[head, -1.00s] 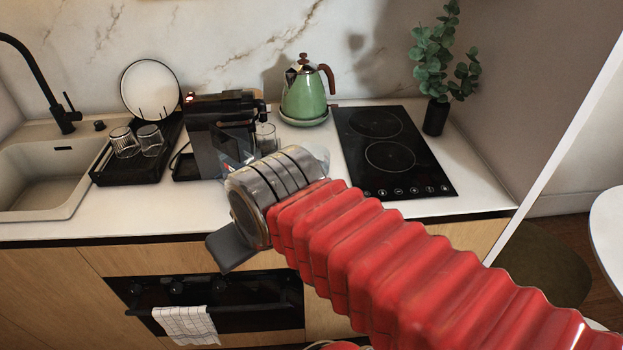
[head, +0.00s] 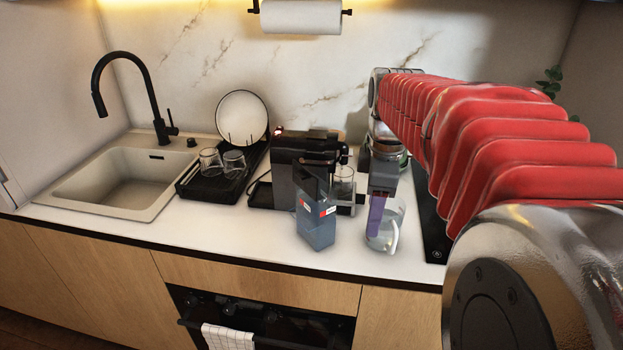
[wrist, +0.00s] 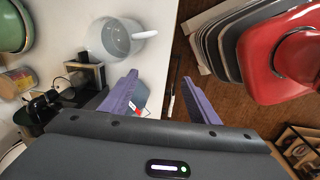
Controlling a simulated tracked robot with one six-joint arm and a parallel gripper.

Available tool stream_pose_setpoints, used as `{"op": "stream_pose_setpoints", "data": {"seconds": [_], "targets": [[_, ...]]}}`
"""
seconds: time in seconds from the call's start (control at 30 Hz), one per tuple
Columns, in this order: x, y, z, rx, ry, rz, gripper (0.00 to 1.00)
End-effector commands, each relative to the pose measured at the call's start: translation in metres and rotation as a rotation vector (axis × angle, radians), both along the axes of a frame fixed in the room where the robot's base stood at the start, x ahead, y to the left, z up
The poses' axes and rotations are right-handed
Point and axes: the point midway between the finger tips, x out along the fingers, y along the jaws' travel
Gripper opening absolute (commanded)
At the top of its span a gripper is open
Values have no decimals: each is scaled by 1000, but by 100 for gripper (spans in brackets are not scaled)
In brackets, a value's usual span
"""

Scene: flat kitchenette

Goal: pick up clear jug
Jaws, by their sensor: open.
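The clear jug (head: 385,238) stands upright on the white counter in the head view, its handle toward the front right. In the wrist view the jug (wrist: 112,40) is at the upper left, its handle pointing right. My gripper (head: 377,208) hangs down at the jug in the head view, and one purple finger overlaps the jug's left part there. In the wrist view both fingers of my gripper (wrist: 160,77) are spread with nothing held, and the jug lies beyond the left finger, outside the gap.
A blue-grey carton (head: 317,230) stands close left of the jug. Behind it are a black coffee machine (head: 298,170) and a glass (head: 343,180). The black hob (head: 434,225) lies right of the jug. A drying rack (head: 205,187) and sink (head: 125,182) are further left.

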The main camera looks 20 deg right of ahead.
Motion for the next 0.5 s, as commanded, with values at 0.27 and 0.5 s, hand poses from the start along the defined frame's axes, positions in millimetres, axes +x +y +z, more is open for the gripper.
{"op": "stream_pose_setpoints", "data": {"seconds": [0.27,0.5], "targets": [[11,-65,-11,26,95,237,55],[11,-77,-13,35,111,296,55]]}}
